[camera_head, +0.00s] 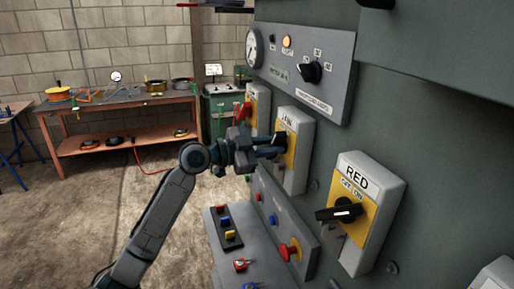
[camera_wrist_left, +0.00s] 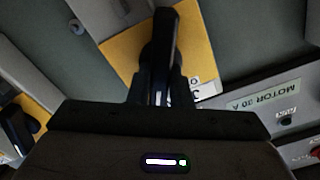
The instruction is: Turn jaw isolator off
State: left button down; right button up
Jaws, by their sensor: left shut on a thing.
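The jaw isolator (camera_head: 299,122) is a light grey box with a yellow plate and a label reading "JAW", on the grey-green cabinet wall. My left gripper (camera_head: 262,150) reaches in from the left in front of it and is shut on its black rotary handle (camera_head: 278,140). In the left wrist view the handle (camera_wrist_left: 166,35) stands out between the two fingers of my left gripper (camera_wrist_left: 158,88), over the yellow plate (camera_wrist_left: 125,45). The fingers partly hide the plate's markings, so I cannot tell the switch position. My right gripper is not in view.
A similar isolator labelled "RED" (camera_head: 372,178) is nearer on the right, with a black handle. Another with a red handle (camera_head: 243,111) is just beyond my gripper. A gauge panel (camera_head: 340,80) is above; button panels (camera_head: 282,215) are below. A workbench (camera_head: 125,103) stands behind.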

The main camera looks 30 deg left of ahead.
pick_arm(q)
jog(key=n, duration=0.8)
jog(key=shift+w+a+r+b, duration=0.2)
jog(key=shift+a+r+b, duration=0.1)
jog(key=shift+r, duration=0.1)
jog(key=n+p, duration=0.1)
jog(key=n, duration=0.3)
jog(key=shift+w+n, duration=0.1)
jog(key=shift+n, duration=0.2)
jog(key=shift+f+n+p, duration=0.25)
jog(key=shift+n+p, duration=0.4)
jog(key=shift+n, duration=0.75)
jog(key=c, duration=1.3)
grip_release()
jog(key=shift+d, duration=0.1)
jog(key=shift+f, duration=0.15)
